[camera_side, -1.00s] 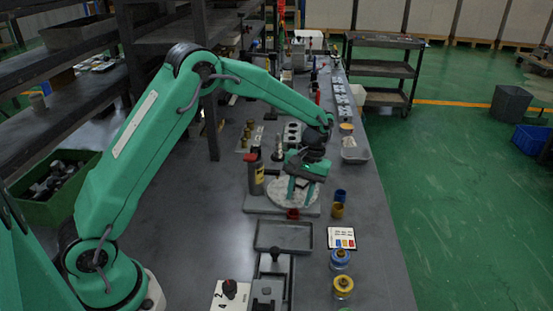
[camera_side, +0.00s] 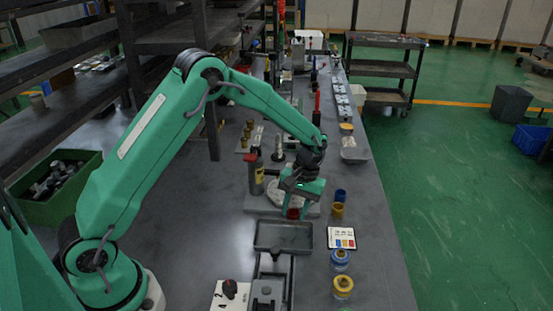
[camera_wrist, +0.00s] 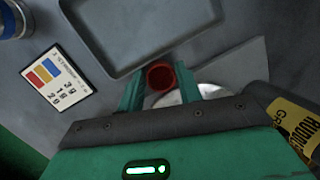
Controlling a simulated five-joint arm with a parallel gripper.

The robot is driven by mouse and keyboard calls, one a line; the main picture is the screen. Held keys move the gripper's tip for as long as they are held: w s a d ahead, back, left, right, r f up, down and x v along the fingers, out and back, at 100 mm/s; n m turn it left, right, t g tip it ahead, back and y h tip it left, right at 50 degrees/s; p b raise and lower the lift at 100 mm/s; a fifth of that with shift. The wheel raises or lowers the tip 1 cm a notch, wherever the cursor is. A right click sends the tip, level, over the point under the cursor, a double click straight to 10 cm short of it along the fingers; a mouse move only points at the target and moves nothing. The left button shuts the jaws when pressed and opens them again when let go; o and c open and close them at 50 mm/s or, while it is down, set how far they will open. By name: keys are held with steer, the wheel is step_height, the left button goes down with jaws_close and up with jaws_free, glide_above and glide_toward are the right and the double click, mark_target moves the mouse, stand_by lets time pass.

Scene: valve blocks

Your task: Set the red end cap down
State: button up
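The red end cap (camera_wrist: 160,77) is a small open-topped red cup, upright between the two green fingers of my gripper (camera_wrist: 160,86) in the wrist view. The fingers sit close against it on both sides, and the gripper looks shut on it. In the side view the red end cap (camera_side: 293,213) shows low between the fingertips, at the near edge of the grey plate and behind the grey tray. My gripper (camera_side: 293,209) points down there. The cap's underside is hidden, so I cannot tell whether it touches the surface.
The empty grey tray (camera_side: 262,249) lies just in front. A red-topped bottle with a yellow label (camera_side: 259,174) stands close left of my gripper. Blue (camera_side: 341,195) and yellow (camera_side: 337,210) caps and a card (camera_side: 341,238) lie to the right. A pale disc is partly hidden behind my gripper.

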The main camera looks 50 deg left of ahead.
steer(key=shift+c, duration=0.2)
jaws_close()
step_height(320, 180, up, 10)
stand_by(0.8)
stand_by(0.3)
